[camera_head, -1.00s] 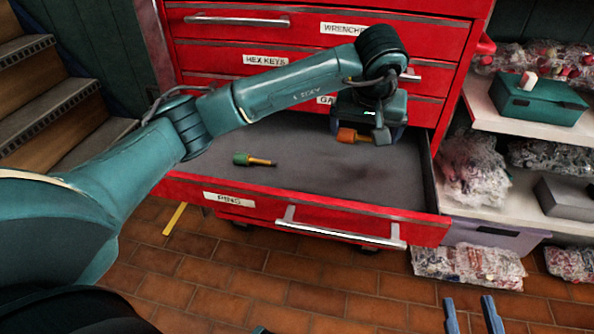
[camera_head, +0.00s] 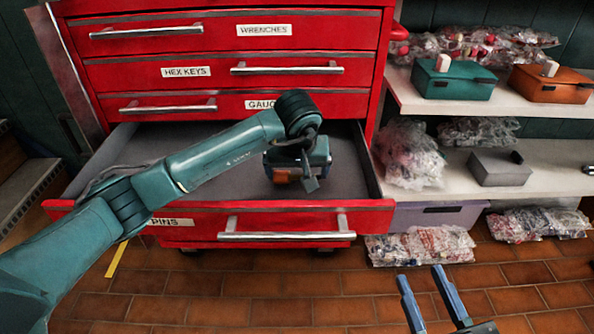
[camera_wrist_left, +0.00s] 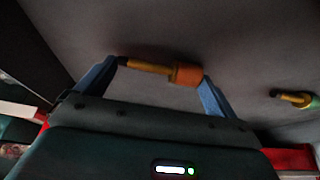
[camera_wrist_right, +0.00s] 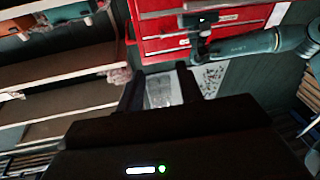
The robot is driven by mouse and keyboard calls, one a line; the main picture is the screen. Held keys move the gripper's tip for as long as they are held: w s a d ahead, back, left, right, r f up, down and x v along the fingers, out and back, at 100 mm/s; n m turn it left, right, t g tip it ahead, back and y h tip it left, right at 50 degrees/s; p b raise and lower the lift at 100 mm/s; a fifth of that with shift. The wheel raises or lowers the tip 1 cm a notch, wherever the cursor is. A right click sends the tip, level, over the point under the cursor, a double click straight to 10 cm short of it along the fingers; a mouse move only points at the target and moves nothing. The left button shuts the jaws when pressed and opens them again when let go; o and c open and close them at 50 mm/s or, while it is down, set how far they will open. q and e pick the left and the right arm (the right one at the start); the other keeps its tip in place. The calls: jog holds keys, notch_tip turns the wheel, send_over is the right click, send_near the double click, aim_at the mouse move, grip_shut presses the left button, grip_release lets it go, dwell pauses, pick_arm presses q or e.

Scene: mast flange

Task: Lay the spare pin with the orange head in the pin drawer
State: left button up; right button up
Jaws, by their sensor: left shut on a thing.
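The spare pin's orange head (camera_head: 283,176) shows at my left gripper (camera_head: 298,178), over the right part of the open pin drawer (camera_head: 380,218). In the left wrist view the pin (camera_wrist_left: 160,70), with yellow shank and dark tip, lies across between the fingers of my left gripper (camera_wrist_left: 160,80), which is shut on it. The grey drawer floor is behind it; I cannot tell whether the pin touches it. Another pin with a green head (camera_wrist_left: 297,98) lies on the drawer floor; my left arm hides it in the head view. My right gripper (camera_head: 424,282) is open and empty, outside the drawer.
Closed drawers labelled wrenches (camera_head: 264,30), hex keys and another rise behind the open drawer. Shelves at right hold a green box (camera_head: 455,80), an orange box (camera_head: 550,84), a grey bin (camera_head: 500,170) and bagged parts (camera_head: 410,155).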

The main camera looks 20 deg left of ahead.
pick_arm(q)
jog(key=shift+f, duration=0.2)
jog(key=o, duration=0.7)
jog(key=shift+c, duration=0.2)
jog(key=shift+r, duration=0.15)
pick_arm(e)
jog(key=shift+r, duration=0.15)
pick_arm(q)
jog(key=shift+r, duration=0.3)
jog(key=p+v, duration=0.3)
jog(key=v, duration=0.8)
jog(key=shift+s+r, duration=0.2)
jog(key=shift+r, duration=0.05)
pick_arm(e)
jog(key=shift+s+d+f+n, duration=0.2)
jog(key=shift+d+n, duration=0.1)
jog(key=shift+n, duration=0.1)
